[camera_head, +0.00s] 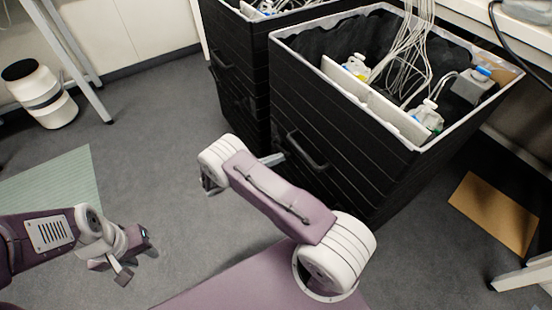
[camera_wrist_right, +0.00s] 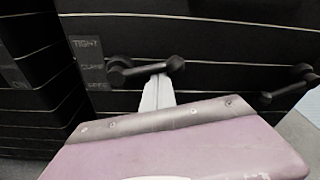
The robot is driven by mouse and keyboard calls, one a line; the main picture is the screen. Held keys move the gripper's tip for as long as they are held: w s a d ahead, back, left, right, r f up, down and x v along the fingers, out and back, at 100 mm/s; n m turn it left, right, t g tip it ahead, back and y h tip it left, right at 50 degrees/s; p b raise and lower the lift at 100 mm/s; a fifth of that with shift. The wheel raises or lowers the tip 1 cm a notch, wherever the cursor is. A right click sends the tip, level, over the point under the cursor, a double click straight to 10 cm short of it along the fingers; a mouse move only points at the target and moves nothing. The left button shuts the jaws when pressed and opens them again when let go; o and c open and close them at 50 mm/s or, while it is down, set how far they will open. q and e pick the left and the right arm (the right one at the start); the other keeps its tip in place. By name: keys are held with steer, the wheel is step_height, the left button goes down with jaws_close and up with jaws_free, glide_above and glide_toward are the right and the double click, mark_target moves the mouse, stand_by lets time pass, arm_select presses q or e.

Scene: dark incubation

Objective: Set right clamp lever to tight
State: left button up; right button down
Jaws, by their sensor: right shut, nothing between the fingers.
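In the right wrist view, a black clamp lever (camera_wrist_right: 145,69) with rounded ends lies nearly level on the dark ribbed wall of a bin, beside a dark label (camera_wrist_right: 89,62). The label's top word reads TIGHT; the lower words are less clear. My right gripper (camera_wrist_right: 160,80) is shut and empty, its grey fingertips at the middle of the lever; I cannot tell whether they touch it. In the head view, the right gripper's tip (camera_head: 272,158) is at the front of the black bin (camera_head: 345,115). My left gripper (camera_head: 130,262) is open and empty above the floor.
A black handle (camera_head: 306,152) is on the bin front, right of my right gripper. A second black bin (camera_head: 240,60) stands behind to the left. Cables hang into the near bin, which holds bottles. A white canister (camera_head: 40,95) stands far left. Floor between the arms is clear.

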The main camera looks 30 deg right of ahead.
arm_select(q)
steer(key=shift+r+p, duration=0.55)
steer(key=shift+r, duration=0.15)
arm_select(e)
steer(key=shift+r, duration=0.75)
arm_select(q)
steer(key=shift+r, duration=0.1)
arm_select(e)
steer(key=shift+w+r, duration=0.1)
